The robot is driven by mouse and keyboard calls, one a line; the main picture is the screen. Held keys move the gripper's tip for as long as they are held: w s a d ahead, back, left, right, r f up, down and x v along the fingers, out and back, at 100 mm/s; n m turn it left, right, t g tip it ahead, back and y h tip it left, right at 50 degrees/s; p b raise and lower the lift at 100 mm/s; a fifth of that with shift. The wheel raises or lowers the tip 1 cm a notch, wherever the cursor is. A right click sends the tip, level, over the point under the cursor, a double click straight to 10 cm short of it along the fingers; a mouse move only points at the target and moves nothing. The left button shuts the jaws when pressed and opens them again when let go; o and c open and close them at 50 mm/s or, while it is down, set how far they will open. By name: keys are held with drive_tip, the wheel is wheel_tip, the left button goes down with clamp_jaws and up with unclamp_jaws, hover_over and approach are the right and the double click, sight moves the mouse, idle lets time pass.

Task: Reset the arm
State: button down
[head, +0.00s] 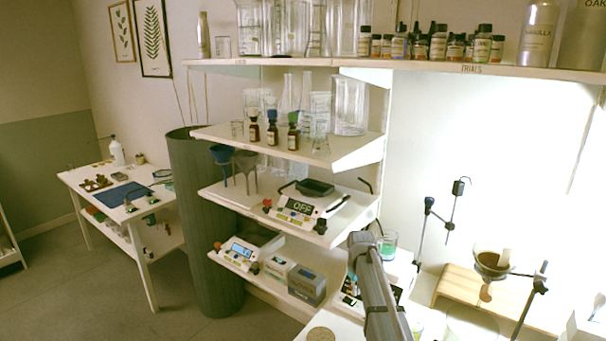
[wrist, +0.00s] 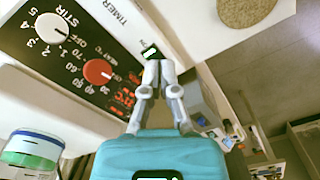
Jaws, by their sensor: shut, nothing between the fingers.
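My gripper (wrist: 159,68) shows in the wrist view with its two grey fingers together and nothing between them. Its turquoise body fills the bottom middle of that view. The fingertips are in front of or beside the stirrer panel (wrist: 84,50), which has a white STIR knob and a red heat knob; I cannot tell the exact gap. In the head view my grey arm reaches up from the bottom edge in front of the stirrer (head: 350,291). The fingers cannot be made out there.
A beaker with green content (head: 388,246) stands behind my arm; a green-banded glass vessel (wrist: 33,150) shows in the wrist view. A round cork mat (wrist: 246,10) lies nearby. Shelves with glassware stand left; a wooden stand (head: 455,285) and funnel (head: 491,262) stand right.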

drive_tip(key=s+r+m+p, duration=0.1)
drive_tip(key=s+r+m, duration=0.1)
drive_tip(key=s, duration=1)
drive_tip(key=s+a+r+m+p, duration=0.1)
drive_tip(key=s+m+p, duration=0.1)
drive_tip(key=s, duration=1.1)
drive_tip(key=shift+r, duration=0.4)
drive_tip(key=shift+a, duration=0.1)
drive_tip(key=shift+a, duration=0.4)
drive_tip(key=shift+s+a, duration=0.1)
